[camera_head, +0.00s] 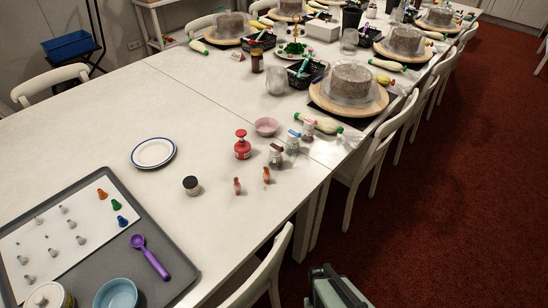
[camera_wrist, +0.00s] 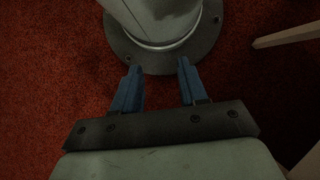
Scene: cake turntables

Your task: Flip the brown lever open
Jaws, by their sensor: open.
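A small clear dispenser with a brown lever (camera_head: 277,148) on top stands on the white table, right of the red bottle. The lever is too small to tell its exact angle. A similar dispenser with a blue top (camera_head: 294,134) and one with a pink top (camera_head: 308,124) stand behind it in a row. My gripper (camera_wrist: 160,84) is open and empty in the wrist view, its two blue fingers apart above the red carpet and my round base. Grey-green parts of my arm (camera_head: 332,288) show at the bottom of the head view, off the table's edge.
A red bottle (camera_head: 242,145), a pink bowl (camera_head: 266,126), a dark-lidded jar (camera_head: 191,185) and small orange-red figures (camera_head: 266,175) stand near the dispensers. White chairs (camera_head: 262,276) line the table's right edge. A grey tray (camera_head: 150,290) lies at the front left.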

